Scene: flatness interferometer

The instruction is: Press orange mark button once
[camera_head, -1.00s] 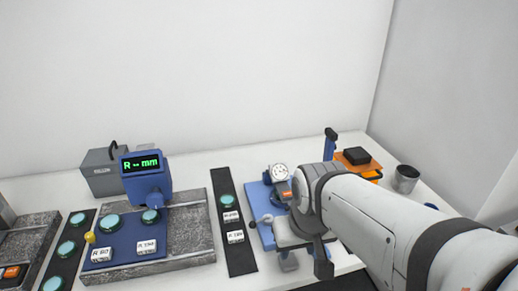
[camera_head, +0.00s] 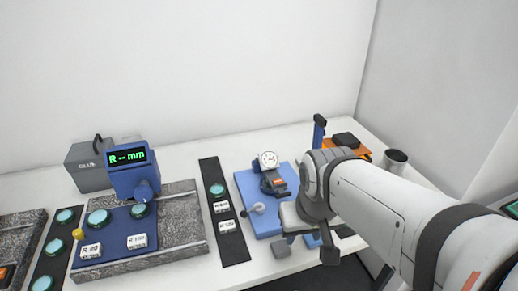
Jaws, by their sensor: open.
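An orange patch (camera_head: 279,182) shows on the dark base under a round white dial gauge (camera_head: 268,160), on a blue plate (camera_head: 246,190). Another orange patch (camera_head: 4,273) shows on a dark piece at the far left edge, partly cut off. I cannot tell for certain which is the mark button. My gripper (camera_head: 306,250) is at the front right of the blue plate, pointing down, with its fingers apart and nothing seen between them. It is apart from both orange patches in the picture. My arm hides the right part of the plate.
A black strip (camera_head: 232,246) with labelled blocks lies left of the plate. A small lever (camera_head: 257,208) stands on the plate. A metal cup (camera_head: 395,162) is at right.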

